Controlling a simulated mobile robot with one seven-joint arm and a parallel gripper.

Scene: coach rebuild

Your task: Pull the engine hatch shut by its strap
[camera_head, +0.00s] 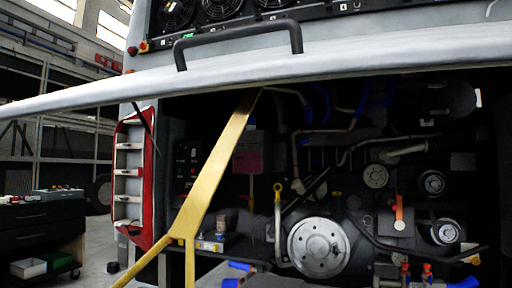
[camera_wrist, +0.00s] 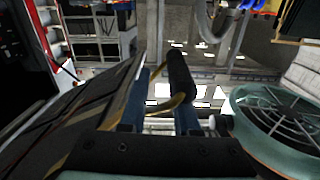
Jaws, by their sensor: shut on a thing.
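The engine hatch (camera_head: 330,68) is a long pale grey panel, raised and tilted across the upper part of the head view, with a dark bar handle (camera_head: 238,36) on it. The yellow strap (camera_head: 222,168) hangs from the hatch's lower edge, slants down to the left and forks into a loop at the bottom edge. My gripper (camera_wrist: 162,78) shows only in the wrist view, with two dark fingers. It is shut on the strap, whose yellow loop (camera_wrist: 178,101) curves around the fingers. The lower end of the loop is out of the head view.
The open engine bay (camera_head: 330,175) behind the strap holds pulleys, pipes and belts. A red-framed lamp panel (camera_head: 131,180) stands at its left edge. A dark tool cart (camera_head: 40,228) is at the far left. A round fan grille (camera_wrist: 285,118) is close on the right in the wrist view.

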